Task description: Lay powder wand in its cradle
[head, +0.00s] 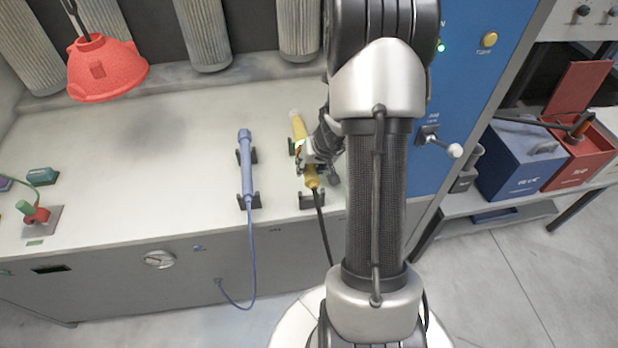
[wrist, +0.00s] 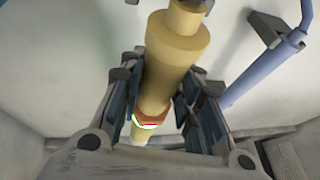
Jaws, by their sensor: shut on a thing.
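The yellow powder wand (head: 299,128) is in my gripper (head: 309,160) over the right part of the pale bench. In the wrist view the wand (wrist: 178,45) runs between my two fingers (wrist: 167,85), which are shut on it. A black cable hangs from its near end over the bench edge. Its dark cradle shows as a near bracket (head: 312,201) under the wand's near end and a far bracket by its far part. The wand is lined up along these brackets. I cannot tell whether it touches them; my gripper hides part of both.
A blue wand (head: 245,165) lies in its own brackets just to the left. A red hood (head: 105,69) hangs at the upper left. A blue panel (head: 460,90) with a lever stands right of my arm. The bench's middle left is clear.

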